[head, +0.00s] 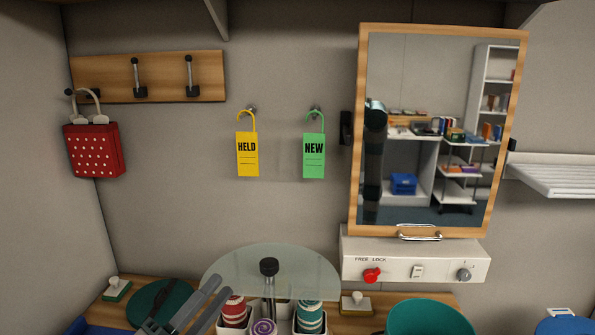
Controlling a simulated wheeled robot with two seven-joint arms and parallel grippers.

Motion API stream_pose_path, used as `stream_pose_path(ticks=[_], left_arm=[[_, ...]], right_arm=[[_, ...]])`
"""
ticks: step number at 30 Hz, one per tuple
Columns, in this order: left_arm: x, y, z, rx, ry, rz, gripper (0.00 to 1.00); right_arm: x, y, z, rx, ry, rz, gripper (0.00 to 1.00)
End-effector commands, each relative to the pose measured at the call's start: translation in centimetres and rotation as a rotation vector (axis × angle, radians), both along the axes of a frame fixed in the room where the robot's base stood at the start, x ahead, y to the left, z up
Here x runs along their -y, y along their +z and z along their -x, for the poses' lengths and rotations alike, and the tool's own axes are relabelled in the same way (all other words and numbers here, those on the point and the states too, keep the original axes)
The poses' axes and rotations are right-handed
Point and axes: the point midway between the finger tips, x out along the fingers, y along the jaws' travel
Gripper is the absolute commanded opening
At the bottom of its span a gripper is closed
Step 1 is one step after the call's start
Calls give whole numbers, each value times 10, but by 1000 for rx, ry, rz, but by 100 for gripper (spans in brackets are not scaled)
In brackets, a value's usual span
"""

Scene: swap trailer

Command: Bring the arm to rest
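My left gripper (214,293) shows at the bottom left as two grey fingers pointing up and to the right. A gap shows between the fingers and I see nothing held in it. It is over the worktop, in front of a dark green disc (172,292) and just left of a red-and-white striped roll (233,309). My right gripper is not in view.
A clear round pane (272,265) stands behind a black knob on a stalk (269,267). A mirror (430,120) hangs above a white switch box (415,262). Yellow (247,160) and green (314,163) tags and a red bag (93,148) hang on hooks. A teal bowl (430,317) stands front right.

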Motion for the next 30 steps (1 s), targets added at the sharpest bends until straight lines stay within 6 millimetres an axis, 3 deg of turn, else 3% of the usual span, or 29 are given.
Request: stream_pose_path(ticks=[5, 10, 13, 18, 21, 24, 30], left_arm=[[-54, -39, 3, -234, 226, 321, 25], [-99, -112, 24, -520, 448, 556, 25], [-115, -165, 52, -717, 572, 665, 25], [-121, -250, 118, -1055, 749, 787, 25], [-114, -287, 161, -1241, 826, 823, 25], [-106, -312, 198, -1386, 878, 841, 25], [-89, -339, 255, -1597, 936, 848, 25]], right_arm=[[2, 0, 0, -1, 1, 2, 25], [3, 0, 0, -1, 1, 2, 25], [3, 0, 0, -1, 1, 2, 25], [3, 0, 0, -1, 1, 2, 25], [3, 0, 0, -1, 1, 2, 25], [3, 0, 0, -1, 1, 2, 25], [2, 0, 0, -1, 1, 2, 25]])
